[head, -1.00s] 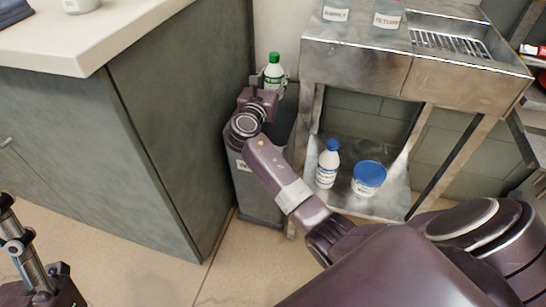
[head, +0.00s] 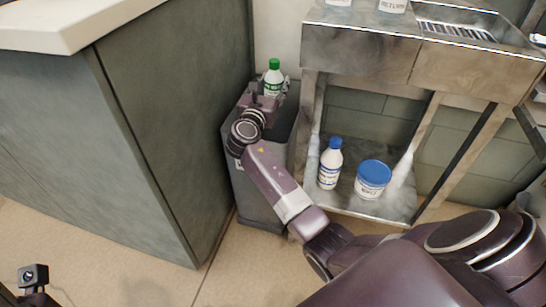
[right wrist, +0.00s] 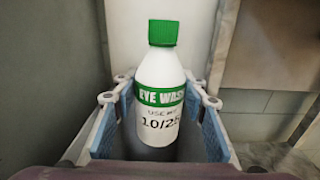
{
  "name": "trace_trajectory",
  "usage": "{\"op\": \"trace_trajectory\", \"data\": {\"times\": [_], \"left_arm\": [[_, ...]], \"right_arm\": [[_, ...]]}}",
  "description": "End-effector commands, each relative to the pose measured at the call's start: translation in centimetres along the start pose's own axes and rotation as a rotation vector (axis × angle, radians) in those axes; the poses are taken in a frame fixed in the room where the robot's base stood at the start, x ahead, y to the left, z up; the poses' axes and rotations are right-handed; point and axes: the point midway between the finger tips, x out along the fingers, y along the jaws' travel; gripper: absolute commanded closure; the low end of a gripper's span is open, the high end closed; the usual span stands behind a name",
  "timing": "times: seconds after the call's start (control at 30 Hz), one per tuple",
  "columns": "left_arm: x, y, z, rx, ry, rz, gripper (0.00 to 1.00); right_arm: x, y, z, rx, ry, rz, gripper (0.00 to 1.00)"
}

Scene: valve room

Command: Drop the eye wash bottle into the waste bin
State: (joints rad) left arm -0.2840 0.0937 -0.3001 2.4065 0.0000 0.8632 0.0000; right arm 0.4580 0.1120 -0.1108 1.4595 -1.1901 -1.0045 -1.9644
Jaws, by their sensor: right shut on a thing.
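The eye wash bottle (head: 273,80), white with a green cap and green label band, is upright in my right gripper (head: 268,98). In the right wrist view the bottle (right wrist: 160,95) stands between the two blue-padded fingers, its label facing the camera. My right gripper is shut on it. The grey waste bin (head: 262,205) stands on the floor between the cabinet and the steel stand. The gripper and bottle are over the bin's top opening, and my arm hides part of the bin. Only a small part of my left arm shows at the lower left; its fingers are out of view.
A grey-green cabinet (head: 160,130) with a pale top is close on the bin's left. A steel stand (head: 360,60) is on the right. Its lower shelf holds a blue-capped white bottle (head: 329,168) and a blue-lidded tub (head: 373,180). The wall is close behind the bin.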

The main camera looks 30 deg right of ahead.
Motion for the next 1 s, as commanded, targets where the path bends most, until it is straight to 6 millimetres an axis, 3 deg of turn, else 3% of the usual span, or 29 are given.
{"op": "trace_trajectory", "data": {"times": [0.03,0.2,0.57,0.67,1.0], "left_arm": [[0.0,0.0,0.0,0.000,0.000,0.000,0.60],[0.0,0.0,0.0,0.000,-0.001,0.000,0.60],[0.0,0.0,0.0,0.000,-0.002,0.000,0.60],[0.0,0.0,0.0,0.000,-0.002,0.000,0.60],[0.0,0.0,0.0,0.000,-0.002,0.000,0.60]], "right_arm": [[0.0,0.0,0.2,0.001,-0.003,0.000,0.58],[0.0,0.0,0.1,0.000,-0.002,0.000,0.40],[-0.5,0.0,-0.1,0.000,0.001,0.001,0.40],[-1.8,0.1,-0.1,0.000,0.001,0.003,0.40],[-8.9,0.1,-0.1,0.001,0.002,0.002,0.40]]}}
